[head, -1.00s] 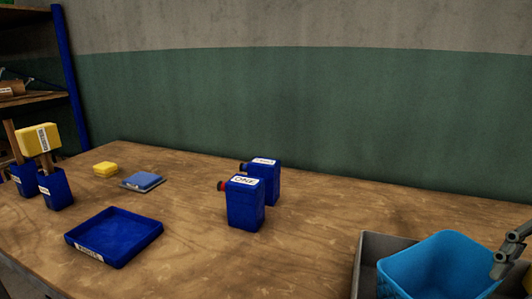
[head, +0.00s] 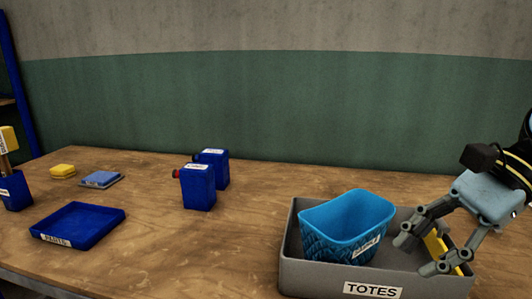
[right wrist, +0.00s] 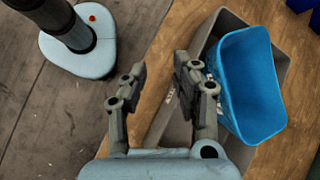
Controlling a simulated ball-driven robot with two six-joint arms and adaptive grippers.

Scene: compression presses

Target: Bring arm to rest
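My right gripper (head: 415,256) is at the right of the head view, over the right part of a grey bin labelled TOTES (head: 320,279). Its fingers are spread. In the right wrist view the gripper (right wrist: 160,70) has a clear gap between its fingers and holds nothing. A light-blue tote (head: 345,225) stands upright in the bin, to the left of the gripper. The tote also shows to the right of the fingers in the wrist view (right wrist: 248,85). My left gripper is out of view.
Two dark-blue canisters (head: 198,188) stand mid-table. A blue tray (head: 100,231), a blue sponge-like block (head: 101,179), a yellow block (head: 63,171) and a blue cup (head: 15,191) are at left. A yellow piece (head: 437,246) shows behind the fingers. The table between canisters and bin is clear.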

